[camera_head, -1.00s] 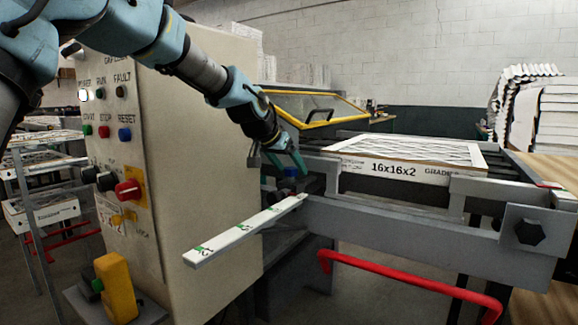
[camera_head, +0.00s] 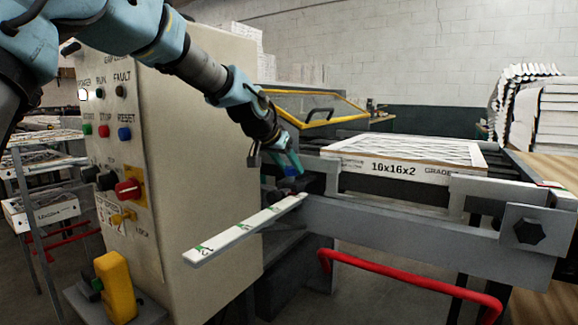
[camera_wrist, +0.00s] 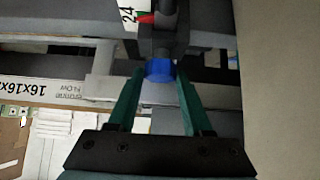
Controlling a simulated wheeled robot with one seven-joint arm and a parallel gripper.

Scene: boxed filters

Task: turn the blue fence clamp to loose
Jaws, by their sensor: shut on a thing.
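The blue fence clamp (camera_head: 291,171) is a small round blue knob at the near end of the fence rail, beside the cabinet. In the wrist view the blue clamp (camera_wrist: 160,70) sits between the tips of two green fingers. My gripper (camera_head: 289,164) reaches down to it from the upper left and is shut on it. The fingers hide part of the clamp in the head view. I cannot tell its turn angle.
A white scale bar (camera_head: 245,229) juts out towards me below the clamp. The control cabinet (camera_head: 200,150) stands close on the left. A boxed filter (camera_head: 400,157) marked 16x16x2 lies on the conveyor at right. A red rail (camera_head: 410,279) runs below.

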